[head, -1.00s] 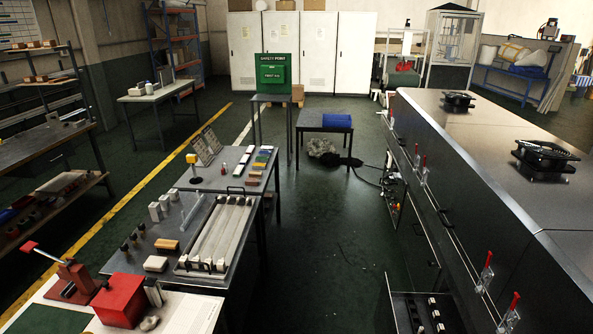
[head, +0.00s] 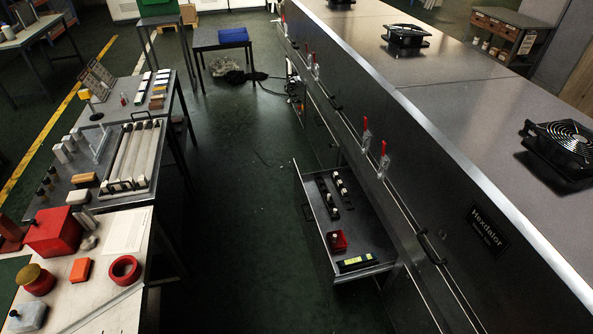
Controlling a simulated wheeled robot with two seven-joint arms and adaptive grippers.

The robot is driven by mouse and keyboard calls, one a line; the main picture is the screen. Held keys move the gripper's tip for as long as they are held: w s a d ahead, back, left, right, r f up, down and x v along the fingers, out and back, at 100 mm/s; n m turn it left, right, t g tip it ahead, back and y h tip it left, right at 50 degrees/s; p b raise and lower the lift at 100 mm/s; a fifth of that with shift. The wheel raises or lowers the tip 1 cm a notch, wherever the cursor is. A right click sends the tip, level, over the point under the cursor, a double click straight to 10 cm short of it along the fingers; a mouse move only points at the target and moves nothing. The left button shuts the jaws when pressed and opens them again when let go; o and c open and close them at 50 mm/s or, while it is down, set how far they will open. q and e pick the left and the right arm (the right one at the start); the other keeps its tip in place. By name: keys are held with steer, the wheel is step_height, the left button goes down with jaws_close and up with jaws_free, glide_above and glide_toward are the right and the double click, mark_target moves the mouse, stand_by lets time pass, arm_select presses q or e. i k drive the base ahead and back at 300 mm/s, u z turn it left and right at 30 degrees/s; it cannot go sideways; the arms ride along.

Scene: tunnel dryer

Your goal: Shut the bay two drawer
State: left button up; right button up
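An open drawer (head: 367,226) sticks out to the left from the long dark dryer cabinet (head: 470,215), low down near the middle of the head view. I cannot read a bay number on it. Its front panel faces left, with a handle (head: 307,208) on it. Inside lie two dark racks with pale pieces (head: 328,199), a small red box (head: 337,241) and a black and yellow device (head: 357,261). Neither of my grippers is in view.
Red-handled clamps (head: 366,135) line the cabinet side above the drawer. Fans (head: 407,37) sit on its top. A workbench (head: 120,235) with a red box (head: 54,232) and a roller tray (head: 132,160) stands left. The dark floor aisle (head: 235,200) between is clear.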

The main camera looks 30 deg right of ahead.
mark_target(360, 231)
steer(key=z, duration=0.75)
steer(key=i, duration=1.15)
steer(key=u, duration=0.1)
